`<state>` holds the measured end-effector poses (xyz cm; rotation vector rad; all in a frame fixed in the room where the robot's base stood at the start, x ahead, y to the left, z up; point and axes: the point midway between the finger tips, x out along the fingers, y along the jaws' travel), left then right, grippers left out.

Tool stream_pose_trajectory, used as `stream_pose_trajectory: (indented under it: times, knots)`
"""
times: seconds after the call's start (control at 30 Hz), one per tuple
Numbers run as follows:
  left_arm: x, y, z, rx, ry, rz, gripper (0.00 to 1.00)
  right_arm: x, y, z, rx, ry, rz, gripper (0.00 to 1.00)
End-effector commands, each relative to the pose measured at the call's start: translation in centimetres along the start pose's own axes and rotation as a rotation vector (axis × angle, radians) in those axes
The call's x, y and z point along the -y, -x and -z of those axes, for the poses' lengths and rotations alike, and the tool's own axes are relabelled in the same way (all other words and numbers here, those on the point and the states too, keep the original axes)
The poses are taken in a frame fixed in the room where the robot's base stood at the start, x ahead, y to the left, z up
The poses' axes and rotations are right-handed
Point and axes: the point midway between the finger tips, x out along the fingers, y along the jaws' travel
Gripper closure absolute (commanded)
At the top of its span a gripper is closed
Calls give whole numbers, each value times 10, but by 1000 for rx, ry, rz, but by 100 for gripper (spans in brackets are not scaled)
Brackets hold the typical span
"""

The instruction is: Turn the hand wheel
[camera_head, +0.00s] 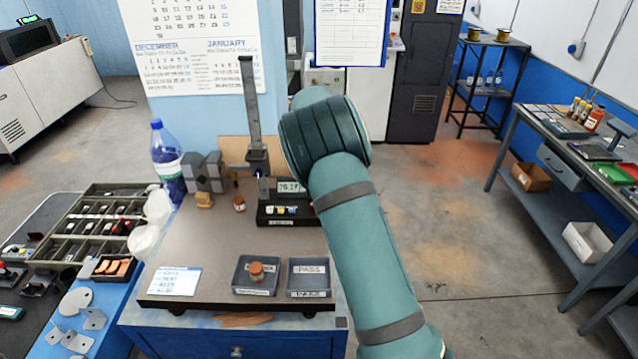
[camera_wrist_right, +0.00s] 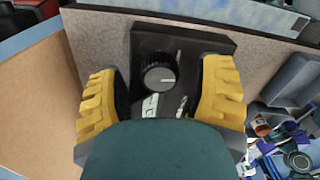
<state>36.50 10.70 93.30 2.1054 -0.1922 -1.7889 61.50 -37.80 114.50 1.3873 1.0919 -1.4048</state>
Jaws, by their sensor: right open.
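A round dark knob (camera_wrist_right: 160,76) with a white index line, likely the hand wheel, sits on a black block (camera_wrist_right: 196,42) in the right wrist view. My right gripper (camera_wrist_right: 160,95) is open, with one yellow finger to the left of the knob and one to the right. Gaps show between the fingers and the knob. The dark palm covers the lower middle of this view. In the head view my teal right arm hides its gripper and the knob. A gauge stand (camera_head: 252,110) with a digital readout (camera_head: 290,185) stands on the bench there. My left gripper is not in view.
The bench plate (camera_head: 200,240) holds two dark trays, one marked PASS (camera_head: 308,278), and a brown cylinder (camera_head: 257,268) in the other. A blue bottle (camera_head: 167,165) and grey blocks (camera_head: 203,172) stand at the back left. A compartment tray (camera_head: 90,220) is further left.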

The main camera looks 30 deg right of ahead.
Motion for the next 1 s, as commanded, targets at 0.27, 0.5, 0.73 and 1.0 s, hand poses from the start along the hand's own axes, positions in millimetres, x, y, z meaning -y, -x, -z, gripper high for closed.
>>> stream_pose_trajectory:
  times: [0.27,0.5,0.73,1.0]
  knots:
    - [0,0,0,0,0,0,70,0,-2,0,0,0,0,33]
    - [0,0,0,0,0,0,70,0,-2,0,0,0,0,100]
    - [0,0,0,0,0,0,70,0,-2,0,-1,-8,0,100]
    - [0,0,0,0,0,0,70,0,-1,0,-4,-99,-1,100]
